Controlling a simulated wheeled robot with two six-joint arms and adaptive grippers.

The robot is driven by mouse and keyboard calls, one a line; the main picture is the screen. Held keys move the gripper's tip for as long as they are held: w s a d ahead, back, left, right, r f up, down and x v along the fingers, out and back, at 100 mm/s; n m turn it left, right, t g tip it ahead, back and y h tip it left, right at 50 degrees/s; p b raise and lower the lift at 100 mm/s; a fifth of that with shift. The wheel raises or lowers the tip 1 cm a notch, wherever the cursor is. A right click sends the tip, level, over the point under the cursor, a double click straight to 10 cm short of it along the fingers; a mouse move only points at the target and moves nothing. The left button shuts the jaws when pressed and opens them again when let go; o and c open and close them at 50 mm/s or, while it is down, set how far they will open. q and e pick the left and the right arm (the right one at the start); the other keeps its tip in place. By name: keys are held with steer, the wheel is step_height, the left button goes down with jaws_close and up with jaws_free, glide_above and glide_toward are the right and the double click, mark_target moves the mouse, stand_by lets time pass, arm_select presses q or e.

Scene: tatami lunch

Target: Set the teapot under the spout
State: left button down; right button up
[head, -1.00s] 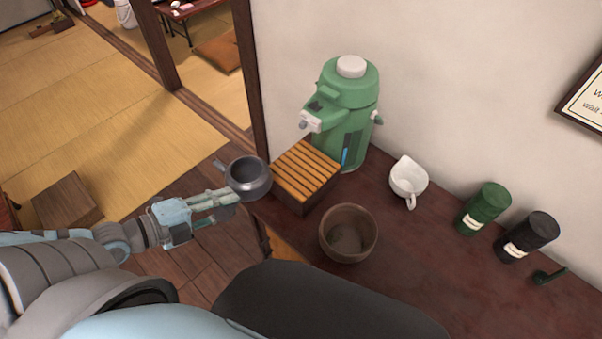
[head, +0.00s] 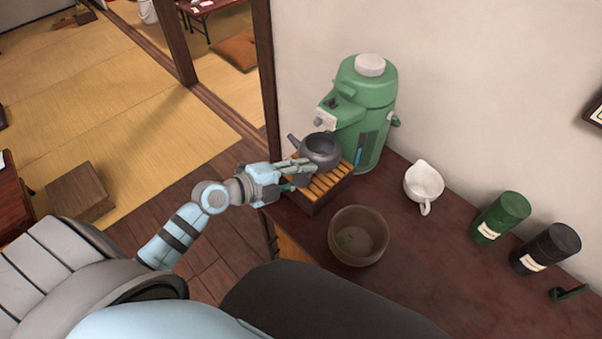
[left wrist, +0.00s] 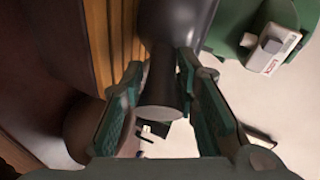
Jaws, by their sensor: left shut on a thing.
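The dark grey teapot (head: 321,150) is over the slatted wooden stand (head: 323,188), just in front of the green dispenser (head: 369,105). I cannot tell whether its base touches the slats. My left gripper (head: 303,171) is shut on the teapot's handle. In the left wrist view the handle (left wrist: 160,95) lies between the two finger pads (left wrist: 160,110), with the teapot body (left wrist: 178,20) beyond. The dispenser's spout (head: 318,122) is close above and to the left of the teapot. My right gripper is not in view.
A brown bowl (head: 358,236) stands in front of the stand on the dark counter (head: 440,265). A white pitcher (head: 423,183), a green canister (head: 500,217) and a black canister (head: 545,248) stand to the right, with a small dark scoop (head: 568,293). The wall is behind.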

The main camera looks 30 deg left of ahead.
arm_select(q)
steer(key=c, duration=1.7)
jaws_free()
steer(key=shift+f, duration=0.1)
steer(key=o, duration=0.5)
steer(key=shift+c, duration=0.2)
steer(key=p+v, duration=0.1)
steer(key=v, duration=1.1)
